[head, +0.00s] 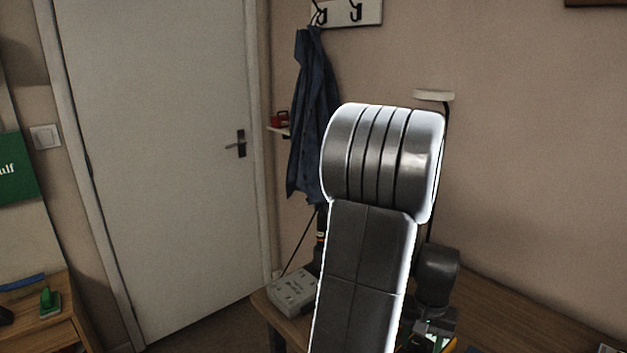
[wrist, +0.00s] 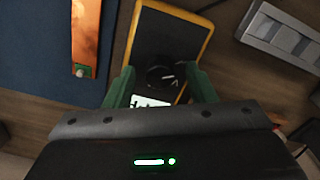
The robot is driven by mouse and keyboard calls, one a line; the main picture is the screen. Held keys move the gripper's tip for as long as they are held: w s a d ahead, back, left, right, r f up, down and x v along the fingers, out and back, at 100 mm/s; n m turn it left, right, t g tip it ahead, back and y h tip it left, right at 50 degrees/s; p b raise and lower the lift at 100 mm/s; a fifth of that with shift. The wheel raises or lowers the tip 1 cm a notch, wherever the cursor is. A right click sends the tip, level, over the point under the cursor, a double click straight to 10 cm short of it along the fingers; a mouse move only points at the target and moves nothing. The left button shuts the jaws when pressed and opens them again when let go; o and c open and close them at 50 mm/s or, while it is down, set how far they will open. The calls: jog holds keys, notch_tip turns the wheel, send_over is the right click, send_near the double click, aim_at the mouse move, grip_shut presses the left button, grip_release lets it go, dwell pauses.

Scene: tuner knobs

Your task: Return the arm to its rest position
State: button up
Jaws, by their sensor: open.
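My arm (head: 366,250) rises through the middle of the head view and bends down at its rounded top joint. My gripper (wrist: 159,70) shows in the wrist view with two green fingers, open and spread apart. Between and beyond the fingers is a black device with a yellow edge (wrist: 172,35), which has a dark round knob (wrist: 162,77) and a small white display (wrist: 151,102). The fingers do not appear closed on the knob; whether they touch the device I cannot tell. In the head view the gripper end is low by the bottom edge, partly hidden by my arm.
The wooden desk (head: 500,305) is mostly bare at right. A grey box (head: 293,290) stands on its left corner. The wrist view shows a blue mat (wrist: 30,50), an orange strip (wrist: 86,35) and a grey switch panel (wrist: 282,35). A lamp (head: 433,96) stands behind my arm.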

jog(key=m, duration=0.7)
jog(key=shift+m, duration=0.4)
notch_tip(320, 180, up, 11)
jog(key=shift+p, duration=0.3)
